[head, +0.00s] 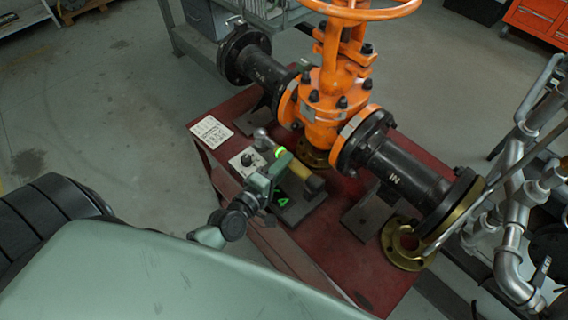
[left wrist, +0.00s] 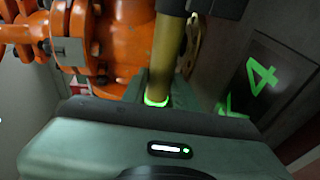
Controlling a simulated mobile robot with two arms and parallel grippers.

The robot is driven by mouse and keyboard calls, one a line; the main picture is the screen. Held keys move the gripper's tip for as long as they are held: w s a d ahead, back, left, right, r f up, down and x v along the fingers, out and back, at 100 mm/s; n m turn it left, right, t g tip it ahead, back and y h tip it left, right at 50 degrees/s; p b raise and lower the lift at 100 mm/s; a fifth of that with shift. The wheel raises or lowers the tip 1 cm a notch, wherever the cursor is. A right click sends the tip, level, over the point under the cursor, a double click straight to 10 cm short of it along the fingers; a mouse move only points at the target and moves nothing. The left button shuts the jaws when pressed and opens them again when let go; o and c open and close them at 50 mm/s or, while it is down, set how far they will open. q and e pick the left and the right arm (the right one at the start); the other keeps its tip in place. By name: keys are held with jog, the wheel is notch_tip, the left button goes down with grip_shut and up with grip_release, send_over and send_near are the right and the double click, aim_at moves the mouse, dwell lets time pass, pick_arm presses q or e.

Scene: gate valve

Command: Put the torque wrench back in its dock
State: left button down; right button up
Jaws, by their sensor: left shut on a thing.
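The torque wrench (head: 308,182) has a yellow grip. In the left wrist view its yellow shaft (left wrist: 166,50) rises from between my fingers, with a glowing green ring at its base. My left gripper (head: 274,170) is shut on the wrench, low over the red bench. A dark block marked with a green 4 (head: 295,207), seemingly the dock, lies just below and beside the grip. The 4 also shows on a dark surface in the left wrist view (left wrist: 262,75). I cannot tell whether the wrench touches the block. My right gripper is not in view.
The orange gate valve (head: 328,110) with black flanged pipes stands close behind my left gripper on the red bench (head: 226,125). A brass flange ring (head: 408,247) lies at the right. A white card (head: 211,131) lies at the bench's left corner. Silver pipes (head: 515,190) stand at the far right.

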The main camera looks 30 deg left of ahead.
pick_arm(q)
jog(key=shift+r, duration=0.25)
jog(key=c, duration=1)
grip_release()
jog(key=shift+s+f, duration=0.1)
jog(key=shift+f, duration=0.2)
jog(key=v, duration=0.6)
jog(key=shift+s+r+b, duration=0.1)
jog(key=shift+s+b, duration=0.25)
jog(key=shift+s+r, duration=0.2)
jog(key=shift+s, duration=0.25)
